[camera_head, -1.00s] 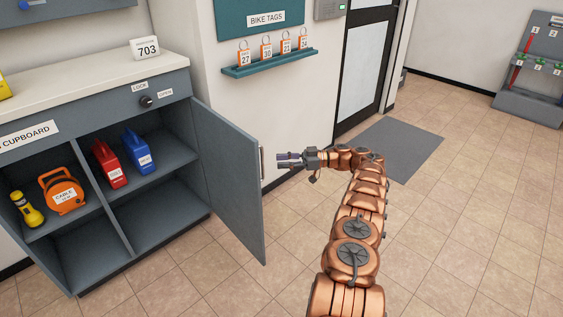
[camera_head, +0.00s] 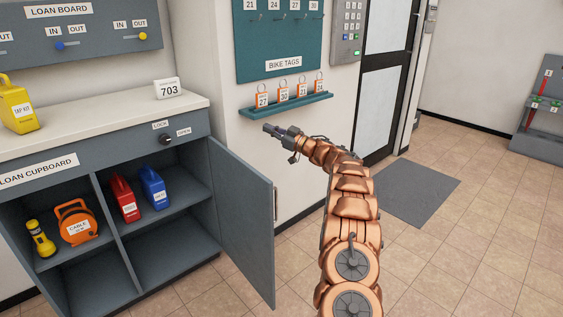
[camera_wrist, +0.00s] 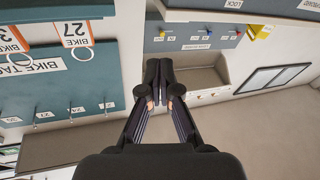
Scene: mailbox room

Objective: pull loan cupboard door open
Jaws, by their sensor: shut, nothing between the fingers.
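The loan cupboard (camera_head: 58,167) is a grey unit with its door (camera_head: 243,222) swung wide open to the right. The door's handle (camera_head: 275,203) shows at its free edge. A lock knob (camera_head: 166,139) sits on the panel above, between the lock and open labels. My gripper (camera_head: 268,128) is raised above and behind the door, in front of the wall below the bike tags, touching neither door nor handle. In the wrist view my gripper's fingers (camera_wrist: 158,72) are together and empty.
Inside the cupboard are a yellow torch (camera_head: 40,238), an orange cable reel (camera_head: 76,222), a red case (camera_head: 125,198) and a blue case (camera_head: 153,187). A yellow case (camera_head: 17,105) and a 703 sign (camera_head: 169,88) stand on top. The bike tag shelf (camera_head: 287,105) is close to my gripper.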

